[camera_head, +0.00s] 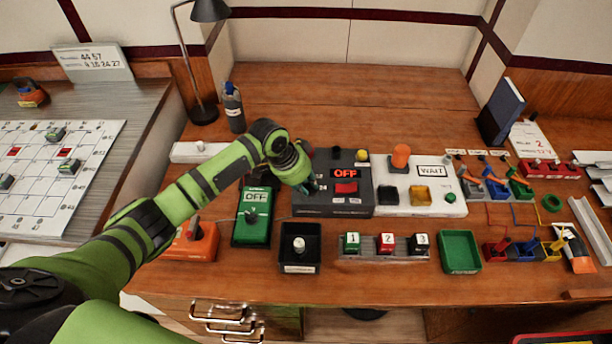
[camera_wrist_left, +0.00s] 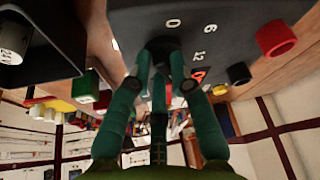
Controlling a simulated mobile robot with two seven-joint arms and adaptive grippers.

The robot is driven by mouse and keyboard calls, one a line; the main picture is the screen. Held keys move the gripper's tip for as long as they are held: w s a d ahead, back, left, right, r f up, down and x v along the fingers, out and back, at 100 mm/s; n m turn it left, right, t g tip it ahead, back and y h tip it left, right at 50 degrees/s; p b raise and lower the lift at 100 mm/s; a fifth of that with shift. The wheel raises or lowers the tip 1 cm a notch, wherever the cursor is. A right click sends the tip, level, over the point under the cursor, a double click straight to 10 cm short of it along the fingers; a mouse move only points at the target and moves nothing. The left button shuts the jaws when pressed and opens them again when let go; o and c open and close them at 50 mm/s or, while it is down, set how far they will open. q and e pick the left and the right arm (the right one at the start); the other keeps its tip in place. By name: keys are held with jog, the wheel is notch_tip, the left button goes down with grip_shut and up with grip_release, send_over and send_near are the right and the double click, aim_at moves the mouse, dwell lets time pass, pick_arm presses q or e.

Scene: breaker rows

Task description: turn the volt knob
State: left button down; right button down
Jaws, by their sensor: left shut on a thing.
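The volt knob (camera_wrist_left: 163,44) is a dark round knob on a dark grey panel, with a printed scale reading 0, 6 and 12 around it in the left wrist view. My left gripper (camera_wrist_left: 160,75) has its green fingers closed around the knob. In the head view my left gripper (camera_head: 308,183) is at the left side of the dark panel (camera_head: 345,208), and the hand hides the knob. My right gripper does not show.
Left of the panel stand a green OFF box (camera_head: 253,230) and an orange box (camera_head: 190,247). A black tray (camera_head: 300,268) is in front. A white panel with a WAIT display (camera_head: 431,171) stands to the right. A lamp (camera_head: 205,112) and bottle (camera_head: 233,105) are behind.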

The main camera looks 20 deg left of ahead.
pick_arm(q)
jog(key=n+p, duration=0.1)
jog(key=p, duration=0.1)
jog(key=n+y+p, duration=0.1)
jog(key=n+p, duration=0.1)
jog(key=n+t+p, duration=0.1)
jog(key=n+p, duration=0.1)
jog(key=shift+s+d+r+y, duration=0.15)
jog(key=shift+d+r+y, duration=0.15)
jog(key=shift+d, duration=0.1)
jog(key=shift+d+f+n+y+p, duration=0.15)
jog(key=shift+n+y+p, duration=0.1)
jog(key=shift+n+p, duration=0.4)
jog(key=shift+a+f+n+y+p, duration=0.1)
jog(key=shift+n+y+p, duration=0.15)
jog(key=shift+n+p, duration=0.4)
jog(key=c, duration=1.1)
grip_release()
jog(key=v, duration=1.2)
jog(key=shift+s+f, duration=0.1)
jog(key=shift+s, duration=0.05)
jog(key=shift+d+f, duration=0.1)
